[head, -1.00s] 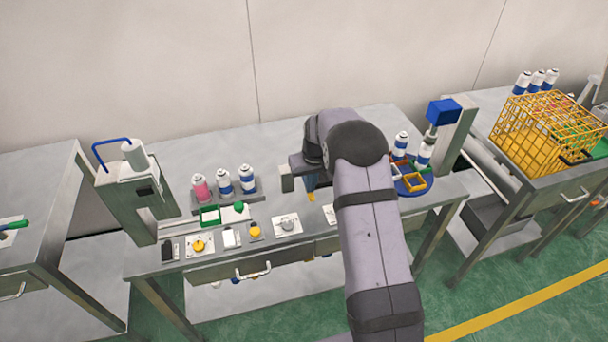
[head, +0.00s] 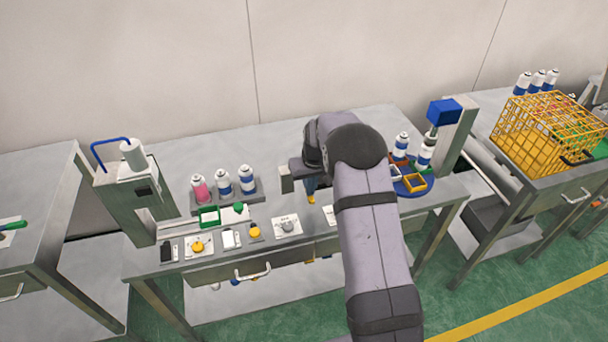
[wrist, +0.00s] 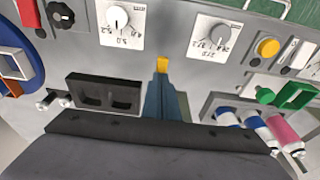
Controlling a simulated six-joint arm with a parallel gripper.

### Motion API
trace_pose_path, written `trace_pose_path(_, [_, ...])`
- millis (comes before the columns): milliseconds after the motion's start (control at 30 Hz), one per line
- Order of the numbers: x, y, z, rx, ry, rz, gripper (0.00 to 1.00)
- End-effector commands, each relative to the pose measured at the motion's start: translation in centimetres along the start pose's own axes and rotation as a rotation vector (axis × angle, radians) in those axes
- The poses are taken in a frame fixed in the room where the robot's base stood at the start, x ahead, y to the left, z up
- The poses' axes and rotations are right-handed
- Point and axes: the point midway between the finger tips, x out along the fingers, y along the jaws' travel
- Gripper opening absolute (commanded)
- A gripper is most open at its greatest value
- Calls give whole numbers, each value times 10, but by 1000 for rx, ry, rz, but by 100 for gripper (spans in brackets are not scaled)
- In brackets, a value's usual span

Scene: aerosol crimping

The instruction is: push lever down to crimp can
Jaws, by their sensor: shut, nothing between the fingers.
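A grey crimping stand with a bent blue lever (head: 108,142) and a white cylinder (head: 133,154) stands at the left end of the bench in the head view. A second grey stand with a blue block (head: 444,111) is at the right end, with a white-and-blue can (head: 425,155) beneath the block. My gripper (head: 311,198) is over the middle of the bench, well apart from both stands. Its blue fingers with yellow tips are together and empty in the wrist view (wrist: 162,66). My arm hides part of the bench behind it.
Pink and blue-banded cans (head: 223,183) stand in a rack at left-centre. Yellow button (head: 198,246) and dial panels (head: 287,225) line the front edge. A blue round tray (head: 411,187) is at right. A yellow wire basket (head: 548,130) stands farther right. The bench's back middle is clear.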

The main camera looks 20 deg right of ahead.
Motion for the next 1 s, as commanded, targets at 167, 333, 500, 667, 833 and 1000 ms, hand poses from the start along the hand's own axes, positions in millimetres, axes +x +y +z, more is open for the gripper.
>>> trace_pose_path(167, [0, 0, 1, 0, -3, 0, 0])
trace_pose_path(333, [-7, 0, 0, 0, -3, 0, 0])
trace_pose_path(500, [-18, 0, -3, 0, -3, 0, 0])
trace_pose_path(667, [-30, 0, -5, 0, -3, 0, 0])
trace_pose_path(833, [-42, 0, -8, 0, -3, 0, 0])
trace_pose_path(1000, [-54, 0, -10, 0, -3, 0, 0])
